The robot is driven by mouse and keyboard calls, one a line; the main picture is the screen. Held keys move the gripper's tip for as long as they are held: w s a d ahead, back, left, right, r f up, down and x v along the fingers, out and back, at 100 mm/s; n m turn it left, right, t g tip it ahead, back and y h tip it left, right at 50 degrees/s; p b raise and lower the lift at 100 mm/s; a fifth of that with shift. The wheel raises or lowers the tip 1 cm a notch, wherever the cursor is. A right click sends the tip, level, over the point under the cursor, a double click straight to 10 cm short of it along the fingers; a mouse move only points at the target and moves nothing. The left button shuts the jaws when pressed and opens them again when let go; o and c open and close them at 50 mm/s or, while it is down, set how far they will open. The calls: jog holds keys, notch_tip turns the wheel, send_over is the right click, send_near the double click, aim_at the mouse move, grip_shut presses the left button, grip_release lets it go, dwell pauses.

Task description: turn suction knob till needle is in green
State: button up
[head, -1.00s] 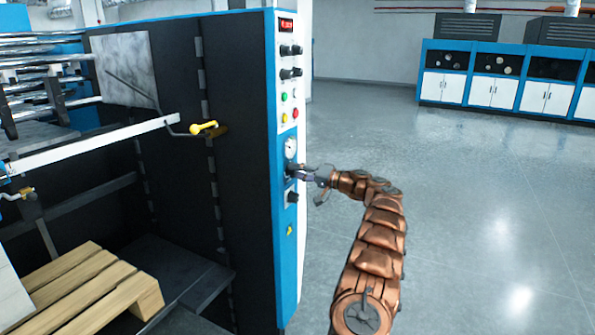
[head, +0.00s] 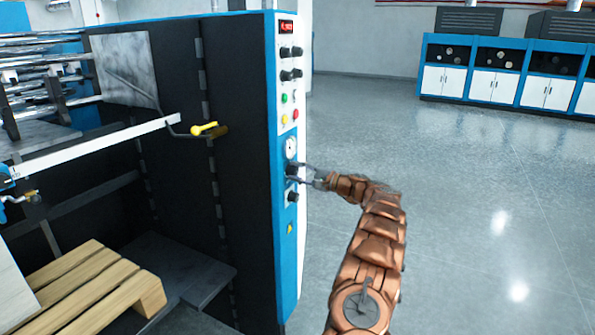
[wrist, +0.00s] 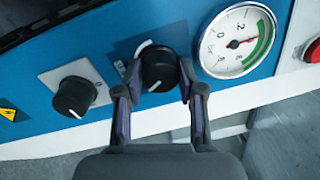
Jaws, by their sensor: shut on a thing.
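My gripper (wrist: 160,80) is shut on a round black knob (wrist: 158,66), with one finger on each side of it. The knob has a white mark on the panel beside its upper left. A round white gauge (wrist: 226,52) sits just right of the knob in the wrist view. In the head view my gripper (head: 300,172) reaches the blue panel from the right, just below the gauge (head: 291,147).
A second black knob (wrist: 75,97) is left of the held one, clear of the fingers. A red button (wrist: 313,50) is at the wrist view's right edge. More knobs (head: 290,52) and coloured buttons sit higher on the panel. Open floor (head: 470,200) lies to the right.

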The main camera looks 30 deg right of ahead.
jog(key=shift+m, duration=0.4)
jog(key=o, duration=1.1)
jog(key=shift+o, duration=0.2)
jog(key=shift+s+d, duration=0.1)
jog(key=r+v, duration=0.1)
jog(key=v, duration=1)
jog(key=shift+s+d+f, duration=0.25)
jog(key=shift+s+f, duration=0.1)
jog(key=shift+f, duration=0.15)
